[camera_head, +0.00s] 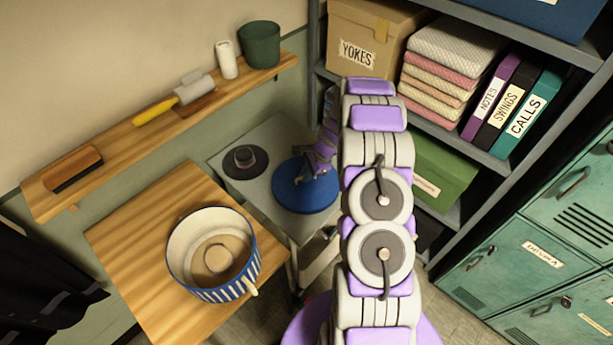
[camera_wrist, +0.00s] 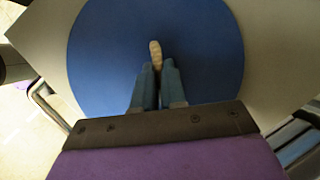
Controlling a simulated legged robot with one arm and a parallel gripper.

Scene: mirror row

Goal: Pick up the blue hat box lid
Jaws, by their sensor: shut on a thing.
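The blue hat box lid (camera_head: 300,196) is a round blue disc at the grey side table, in the middle of the head view. It fills much of the wrist view (camera_wrist: 205,45), with a small tan knob (camera_wrist: 155,52) at its centre. My gripper (camera_head: 318,170) is over the lid from above. In the wrist view its two fingers (camera_wrist: 157,70) are close together on the knob. Whether the lid rests on the table or is slightly raised, I cannot tell. A blue-and-white striped round box (camera_head: 225,290) stands open on the wooden table.
A dark round disc with a knob (camera_head: 244,160) lies on the grey table (camera_head: 262,132), left of the lid. A wall shelf (camera_head: 110,160) holds a brush and other items. Loaded shelving (camera_head: 455,130) and green lockers (camera_head: 540,262) stand to the right.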

